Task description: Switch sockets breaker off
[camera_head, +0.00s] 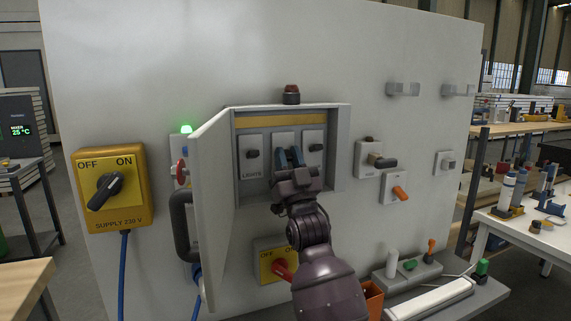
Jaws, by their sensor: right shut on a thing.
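The breaker box (342,150) on the grey panel is open, its door (225,185) swung out to the left. Inside are three breakers in a row. The left breaker (251,172) is labelled LIGHTS and has a dark knob. The middle breaker (283,142) is mostly covered by my right gripper (290,158), so its label and switch are hidden. The right breaker (314,138) has a dark knob and is partly covered. My right gripper's blue-tipped fingers are at the middle breaker, shut on its switch. My left gripper is not in view.
A yellow supply switch (110,190) is left of the box. A red-handled yellow switch (268,264) sits below, close to my right arm. A green lamp (187,129) glows behind the door. Knobs and an orange lever (400,192) are on the right, above a shelf (480,297) with tools.

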